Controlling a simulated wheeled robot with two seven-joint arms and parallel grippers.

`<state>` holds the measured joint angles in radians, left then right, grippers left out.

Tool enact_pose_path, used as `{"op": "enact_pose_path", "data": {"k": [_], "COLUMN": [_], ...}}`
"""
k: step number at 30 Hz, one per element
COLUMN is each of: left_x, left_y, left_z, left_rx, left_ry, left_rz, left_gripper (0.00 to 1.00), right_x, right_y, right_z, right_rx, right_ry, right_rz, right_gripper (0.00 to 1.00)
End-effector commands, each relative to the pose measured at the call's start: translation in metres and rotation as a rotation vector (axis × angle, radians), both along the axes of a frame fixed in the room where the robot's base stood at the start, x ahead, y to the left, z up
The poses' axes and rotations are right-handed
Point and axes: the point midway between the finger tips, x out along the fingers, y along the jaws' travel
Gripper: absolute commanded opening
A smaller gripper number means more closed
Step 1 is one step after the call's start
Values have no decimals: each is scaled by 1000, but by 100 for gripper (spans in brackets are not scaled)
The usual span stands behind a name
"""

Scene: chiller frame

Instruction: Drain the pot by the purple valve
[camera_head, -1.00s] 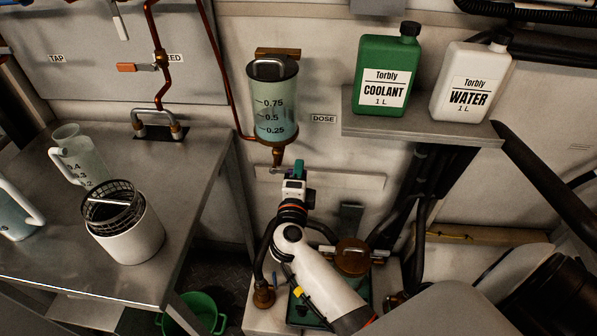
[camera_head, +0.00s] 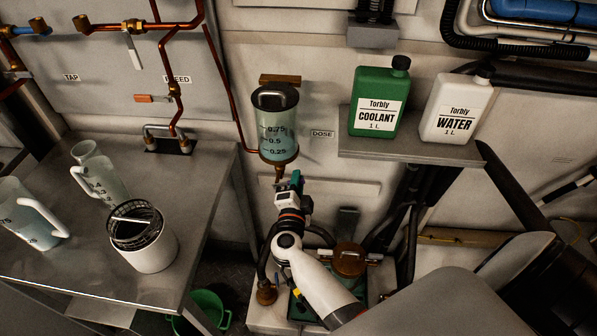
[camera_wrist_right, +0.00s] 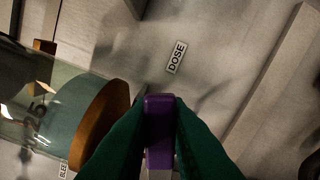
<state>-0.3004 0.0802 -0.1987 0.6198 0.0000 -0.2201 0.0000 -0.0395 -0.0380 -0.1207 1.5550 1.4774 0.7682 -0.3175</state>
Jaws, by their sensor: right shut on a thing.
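The pot (camera_head: 277,143) is a clear, graduated cylinder with a dark lid, fixed upright to the wall. It holds pale bluish liquid, and its marks read 0.75, 0.5 and 0.25. A brass outlet runs below it. My right gripper (camera_head: 292,181) is at this outlet, just under the pot. In the right wrist view, my right gripper's teal fingers (camera_wrist_right: 160,112) are shut on the purple valve handle (camera_wrist_right: 159,142). The pot's lower part (camera_wrist_right: 60,118) lies to the left there. The fingers hide part of the handle and the valve body. My left gripper is not in view.
A shelf (camera_head: 405,150) on the right bears a green coolant jug (camera_head: 377,92) and a white water jug (camera_head: 456,104). A bench (camera_head: 90,262) on the left holds clear jugs and a white basket-topped vessel (camera_head: 152,252). A brass-lidded unit (camera_head: 349,260) stands below my right arm.

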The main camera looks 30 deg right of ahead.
Motion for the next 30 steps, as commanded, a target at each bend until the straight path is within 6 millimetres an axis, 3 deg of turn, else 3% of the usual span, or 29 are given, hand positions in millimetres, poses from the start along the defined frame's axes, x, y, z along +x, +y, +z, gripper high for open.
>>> {"op": "enact_pose_path", "data": {"k": [1, 9, 28, 29, 30], "left_x": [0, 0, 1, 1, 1], "left_y": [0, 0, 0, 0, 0], "left_z": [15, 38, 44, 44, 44], "left_rx": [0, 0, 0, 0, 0], "left_ry": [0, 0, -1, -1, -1], "left_rz": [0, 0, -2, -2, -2], "left_gripper": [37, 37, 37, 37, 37], "right_x": [0, 3, 4, 4, 4], "right_y": [2, 5, 6, 6, 6], "right_z": [8, 12, 11, 11, 11], "right_rx": [-25, -138, -185, -185, -185], "right_ry": [25, 106, 141, 141, 141], "right_rz": [0, 2, 1, 1, 1], "right_gripper": [0, 0, 0, 17, 23]}}
